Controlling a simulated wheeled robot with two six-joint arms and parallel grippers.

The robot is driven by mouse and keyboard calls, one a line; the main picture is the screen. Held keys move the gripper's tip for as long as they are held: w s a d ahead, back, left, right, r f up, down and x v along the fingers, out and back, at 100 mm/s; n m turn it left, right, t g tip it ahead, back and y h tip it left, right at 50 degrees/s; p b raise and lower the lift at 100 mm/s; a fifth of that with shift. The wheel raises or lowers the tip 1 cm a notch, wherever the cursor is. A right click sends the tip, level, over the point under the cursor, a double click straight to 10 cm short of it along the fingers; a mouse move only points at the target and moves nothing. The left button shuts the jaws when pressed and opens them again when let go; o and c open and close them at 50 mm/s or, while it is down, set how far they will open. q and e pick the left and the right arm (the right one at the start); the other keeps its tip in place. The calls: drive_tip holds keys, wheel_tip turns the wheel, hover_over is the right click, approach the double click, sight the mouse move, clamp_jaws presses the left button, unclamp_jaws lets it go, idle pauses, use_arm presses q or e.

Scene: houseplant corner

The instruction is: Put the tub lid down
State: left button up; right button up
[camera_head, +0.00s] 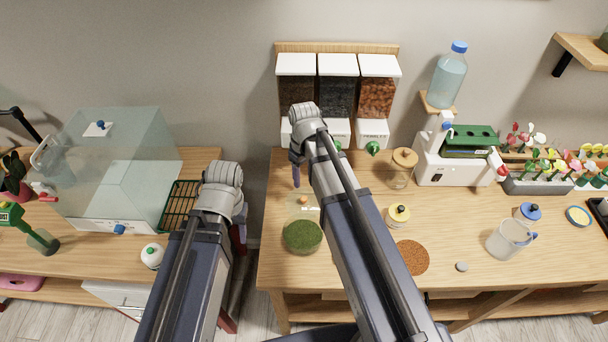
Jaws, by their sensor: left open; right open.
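A round clear tub with green filling (302,237) stands near the front left of the right-hand table. A small tan knob (303,200) shows just behind the green filling, with a pale see-through patch around it. It looks like the tub lid's knob, but the lid's outline is too faint to tell whether it rests on the tub. My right gripper (296,172) is open above the table, behind the knob and apart from it, partly hidden by its own wrist. My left gripper (240,236) is open over the gap between the tables, mostly hidden by its wrist.
Dispensers (337,85) hang behind.

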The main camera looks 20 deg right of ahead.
use_arm(q)
wheel_tip(320, 180, up, 3)
drive_tip(key=shift+f+p, duration=0.15)
drive_tip(key=shift+p, duration=0.65)
use_arm(e)
drive_tip(key=s+a+r+m+h, duration=0.1)
drive_tip(key=s+a+r+m, duration=0.1)
drive_tip(key=s+a, duration=0.8)
drive_tip(key=s+r, duration=0.1)
drive_tip(key=s, duration=0.3)
drive_tip(key=shift+s+a, duration=0.15)
drive_tip(key=shift+a, duration=0.1)
drive_tip(key=shift+f, duration=0.1)
use_arm(q)
wheel_tip(320, 180, down, 4)
drive_tip(key=b, duration=0.4)
drive_tip(key=shift+f, duration=0.15)
use_arm(e)
wheel_tip(320, 180, down, 4)
drive_tip(key=shift+f, duration=0.1)
